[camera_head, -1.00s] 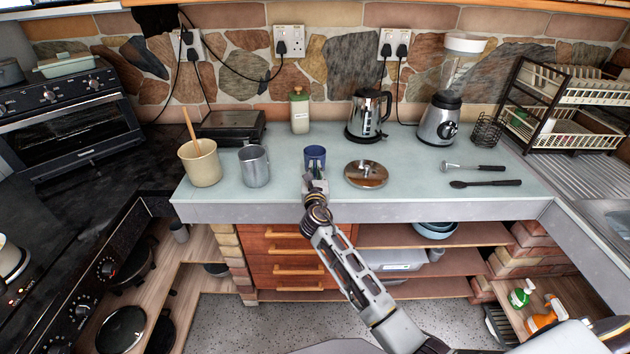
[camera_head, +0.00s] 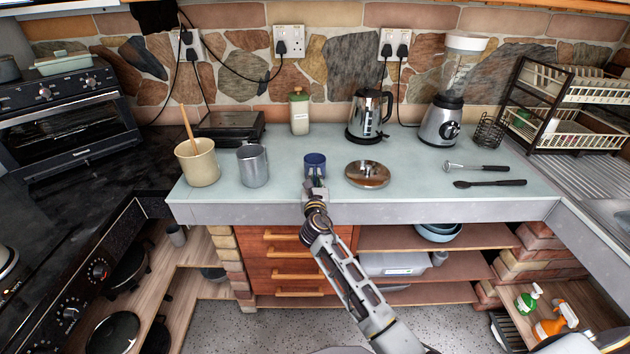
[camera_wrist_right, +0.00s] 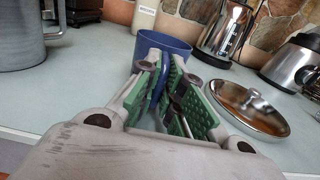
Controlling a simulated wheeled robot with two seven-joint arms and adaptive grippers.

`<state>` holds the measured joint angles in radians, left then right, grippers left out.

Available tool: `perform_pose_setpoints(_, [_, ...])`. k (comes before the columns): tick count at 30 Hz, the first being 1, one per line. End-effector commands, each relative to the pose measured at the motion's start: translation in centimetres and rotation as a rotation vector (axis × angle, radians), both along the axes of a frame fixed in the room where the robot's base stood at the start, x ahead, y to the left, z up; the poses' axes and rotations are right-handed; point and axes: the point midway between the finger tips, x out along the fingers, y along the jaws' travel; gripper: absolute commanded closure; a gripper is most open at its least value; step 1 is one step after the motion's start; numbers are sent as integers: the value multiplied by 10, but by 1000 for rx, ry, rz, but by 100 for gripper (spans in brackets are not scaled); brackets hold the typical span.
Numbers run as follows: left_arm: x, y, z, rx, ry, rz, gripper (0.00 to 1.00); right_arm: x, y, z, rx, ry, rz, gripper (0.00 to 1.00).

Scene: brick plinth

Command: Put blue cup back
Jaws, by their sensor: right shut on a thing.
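The blue cup (camera_head: 315,161) is on the pale counter, between the grey metal mug and the round lid. My right gripper (camera_head: 315,183) reaches it from the front edge of the counter. In the right wrist view my right gripper (camera_wrist_right: 167,95) has its green-padded fingers around the handle of the blue cup (camera_wrist_right: 160,45) and is shut on it. The cup looks upright. I cannot tell whether its base touches the counter, as the gripper hides its lower part. My left gripper is not in view.
The grey metal mug (camera_head: 253,166) and a beige pot (camera_head: 198,163) with a wooden spoon stand left. The round metal lid (camera_head: 367,174) lies close on the right. A kettle (camera_head: 369,116), a jar (camera_head: 299,111) and a blender (camera_head: 441,122) stand behind. Utensils (camera_head: 489,183) lie right.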

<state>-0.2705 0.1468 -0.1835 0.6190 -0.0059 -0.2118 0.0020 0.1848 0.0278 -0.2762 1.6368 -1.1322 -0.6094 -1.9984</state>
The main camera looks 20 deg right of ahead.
Motion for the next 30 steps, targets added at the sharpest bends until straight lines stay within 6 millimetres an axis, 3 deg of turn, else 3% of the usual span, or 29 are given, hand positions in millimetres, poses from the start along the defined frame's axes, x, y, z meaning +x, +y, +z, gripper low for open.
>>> perform_pose_setpoints(8, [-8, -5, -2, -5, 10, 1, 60, 0, 0, -2, -1, -1, 0, 100])
perform_pose_setpoints(9, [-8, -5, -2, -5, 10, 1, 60, 0, 0, -2, 0, 0, 0, 89])
perform_pose_setpoints(14, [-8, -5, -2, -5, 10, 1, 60, 0, 0, -2, 0, 0, 0, 70])
perform_pose_setpoints(30, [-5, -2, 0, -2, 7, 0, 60, -4, 1, 0, 0, 0, 0, 70])
